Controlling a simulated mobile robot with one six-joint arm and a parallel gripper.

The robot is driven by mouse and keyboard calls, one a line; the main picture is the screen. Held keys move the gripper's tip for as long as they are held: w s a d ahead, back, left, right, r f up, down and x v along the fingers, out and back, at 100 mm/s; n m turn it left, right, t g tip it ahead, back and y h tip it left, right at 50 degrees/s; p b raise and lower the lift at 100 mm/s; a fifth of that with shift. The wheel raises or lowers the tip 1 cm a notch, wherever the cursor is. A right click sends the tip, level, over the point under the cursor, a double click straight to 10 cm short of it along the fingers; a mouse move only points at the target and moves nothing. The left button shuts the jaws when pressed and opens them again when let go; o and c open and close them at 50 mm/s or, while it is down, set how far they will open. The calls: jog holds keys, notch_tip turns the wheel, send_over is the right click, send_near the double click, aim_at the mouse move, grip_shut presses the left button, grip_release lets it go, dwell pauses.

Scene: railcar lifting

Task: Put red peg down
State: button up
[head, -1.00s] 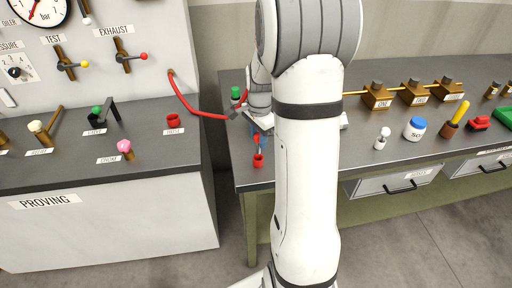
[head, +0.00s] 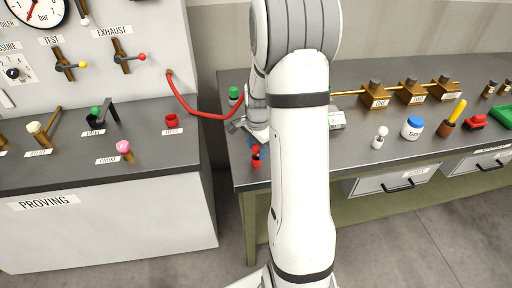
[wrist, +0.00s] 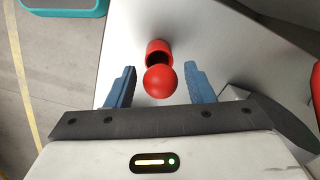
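The red peg shows its round red head in the wrist view (wrist: 160,81). Just beyond it is a red cup-like holder (wrist: 159,48) with a dark opening, also on the bench's front left in the head view (head: 256,161). The head overlaps the holder's near rim; how deep the peg sits is hidden. My gripper (wrist: 160,86) has its blue fingers apart on either side of the head, with gaps on both sides. In the head view my gripper (head: 250,142) is small and partly hidden by my arm, close behind the holder.
A red hose (head: 205,113) arcs to the bench behind my gripper. A green-topped item (head: 235,93) stands near it. The white knob (head: 380,136), blue-lidded jar (head: 412,127) and brass blocks (head: 374,97) stand to the right. The proving stand (head: 110,185) is left, across a gap.

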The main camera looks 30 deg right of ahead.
jog(key=shift+o, duration=0.3)
jog(key=shift+r, duration=0.45)
notch_tip(320, 180, up, 11)
jog(key=s+a+r+n+t, duration=0.1)
jog(key=s+a+r+n, duration=0.1)
jog(key=s+a+n, duration=0.5)
jog(key=s+a+r+n+t, duration=0.1)
jog(key=s+a+r+n, duration=0.2)
jog(key=s+a+n, duration=0.4)
jog(key=s+n+b, duration=0.1)
jog(key=s+n, duration=0.1)
jog(key=s, duration=0.3)
jog(key=shift+s+r+t, duration=0.2)
jog(key=shift+s+t, duration=0.05)
jog(key=shift+t, duration=0.15)
jog(key=shift+a, duration=0.1)
jog(key=shift+c, duration=0.2)
